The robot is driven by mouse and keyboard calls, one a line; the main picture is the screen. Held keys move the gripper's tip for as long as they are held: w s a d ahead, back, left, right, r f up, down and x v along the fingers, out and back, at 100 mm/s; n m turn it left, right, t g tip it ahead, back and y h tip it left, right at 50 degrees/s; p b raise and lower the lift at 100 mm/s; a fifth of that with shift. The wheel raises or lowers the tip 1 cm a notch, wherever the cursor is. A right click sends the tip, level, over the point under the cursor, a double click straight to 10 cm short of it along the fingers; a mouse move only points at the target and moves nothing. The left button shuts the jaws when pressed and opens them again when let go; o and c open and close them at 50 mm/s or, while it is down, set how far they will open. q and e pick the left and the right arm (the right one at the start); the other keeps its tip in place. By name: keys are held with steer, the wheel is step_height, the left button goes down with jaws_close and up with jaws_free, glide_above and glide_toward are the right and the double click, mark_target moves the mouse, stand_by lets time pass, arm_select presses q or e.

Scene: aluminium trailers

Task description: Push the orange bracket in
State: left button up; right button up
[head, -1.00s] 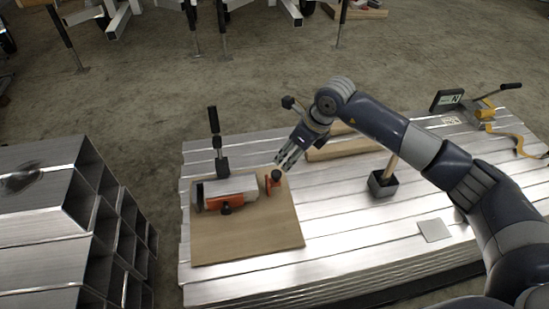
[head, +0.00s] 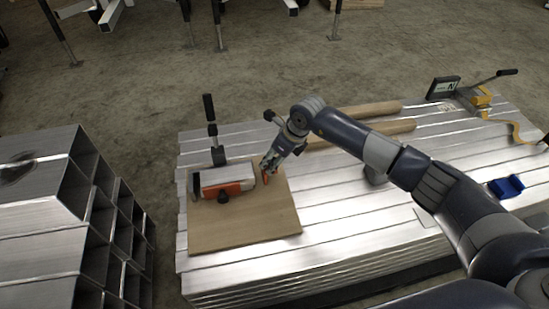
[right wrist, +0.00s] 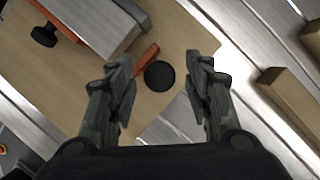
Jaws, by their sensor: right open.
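The orange bracket (head: 266,178) with a black knob stands on a wooden board (head: 245,229), just right of a metal block (head: 228,175). Another orange piece (head: 236,189) with a black knob runs along the block's front. My right gripper (head: 268,165) is over the bracket and partly hides it. In the right wrist view the gripper (right wrist: 160,66) is open, with the bracket's black knob (right wrist: 159,75) between its fingers. The bracket's orange part (right wrist: 146,54) shows beside the knob, apart from the block. I cannot tell whether either finger touches the bracket. My left gripper is not in view.
An upright black lever (head: 211,115) stands behind the block. Wooden bars (head: 365,132) lie right of the gripper. A blue bin (head: 507,187) and a display device (head: 444,88) are at the right. Stacked aluminium tubes (head: 45,205) stand at the left.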

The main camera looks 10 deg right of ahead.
steer(key=shift+c, duration=0.6)
jaws_close()
steer(key=shift+a, duration=0.4)
steer(key=a, duration=0.4)
steer(key=shift+a, duration=0.15)
steer(key=shift+o, duration=0.6)
jaws_free()
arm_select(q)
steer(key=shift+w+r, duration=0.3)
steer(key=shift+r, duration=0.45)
arm_select(e)
steer(key=v, duration=1.2)
